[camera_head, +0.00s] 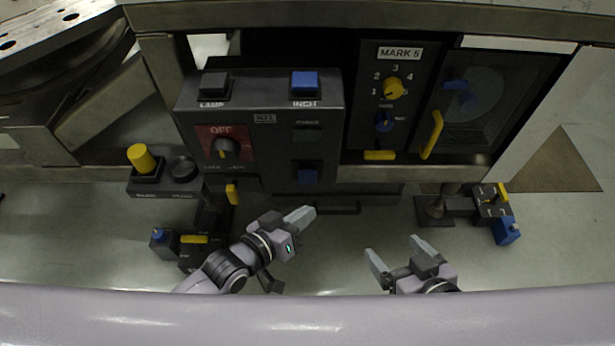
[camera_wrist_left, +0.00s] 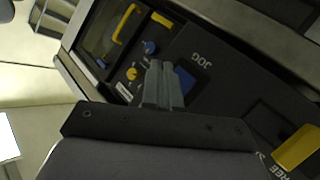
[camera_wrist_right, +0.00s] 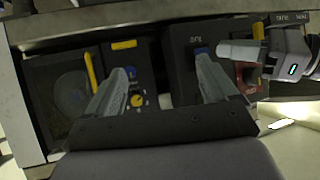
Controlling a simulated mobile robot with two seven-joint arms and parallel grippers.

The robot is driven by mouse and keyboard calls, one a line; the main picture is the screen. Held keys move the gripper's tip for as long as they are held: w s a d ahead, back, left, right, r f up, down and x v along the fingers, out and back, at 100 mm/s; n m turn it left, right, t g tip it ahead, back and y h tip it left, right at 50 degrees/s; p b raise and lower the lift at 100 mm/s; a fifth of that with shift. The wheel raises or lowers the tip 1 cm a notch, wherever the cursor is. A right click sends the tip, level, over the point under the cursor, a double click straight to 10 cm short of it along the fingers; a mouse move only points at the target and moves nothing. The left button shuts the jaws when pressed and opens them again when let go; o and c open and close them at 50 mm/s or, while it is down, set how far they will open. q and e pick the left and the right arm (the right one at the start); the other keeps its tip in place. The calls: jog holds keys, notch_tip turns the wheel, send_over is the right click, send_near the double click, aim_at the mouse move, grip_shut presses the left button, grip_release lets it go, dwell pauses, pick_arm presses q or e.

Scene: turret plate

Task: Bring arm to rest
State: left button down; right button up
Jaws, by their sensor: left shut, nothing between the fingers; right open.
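My left gripper (camera_head: 300,217) is shut and empty in the head view, in front of and below the dark control panel (camera_head: 262,165). In the left wrist view its closed fingers (camera_wrist_left: 162,85) lie over the panel's picture. My right gripper (camera_head: 394,257) is open and empty in the head view, low and to the right of the left one, over free floor. In the right wrist view its two fingers (camera_wrist_right: 163,85) stand apart with nothing between them. My left gripper also shows at the right of that view (camera_wrist_right: 240,52).
The machine front carries a MARK 5 panel (camera_head: 363,105) and a window door with a yellow handle (camera_head: 432,134). A box with a yellow button (camera_head: 142,158) juts out at the left. A pedestal with yellow and blue parts (camera_head: 490,208) stands at the right.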

dwell(0.4)
pick_arm(q)
jog(key=s+a+f+n+y, duration=0.1)
jog(key=s+a+y, duration=0.4)
jog(key=a, duration=0.4)
jog(key=s+a+f+y, duration=0.1)
jog(key=s+a+y, duration=0.2)
jog(key=s+a, duration=0.55)
pick_arm(e)
jog(key=s+d+f+g+h, duration=0.1)
jog(key=s+d+f, duration=0.15)
jog(key=f, duration=0.25)
pick_arm(q)
notch_tip(320, 180, up, 15)
jog(key=w+a+p, duration=0.1)
jog(key=p, duration=1.7)
jog(key=shift+w+a, duration=0.35)
jog(key=shift+a, duration=0.05)
pick_arm(e)
notch_tip(320, 180, up, 15)
jog(key=d, duration=0.1)
jog(key=shift+d+m, duration=0.3)
jog(key=shift+d, duration=0.05)
pick_arm(q)
jog(key=shift+f, duration=0.1)
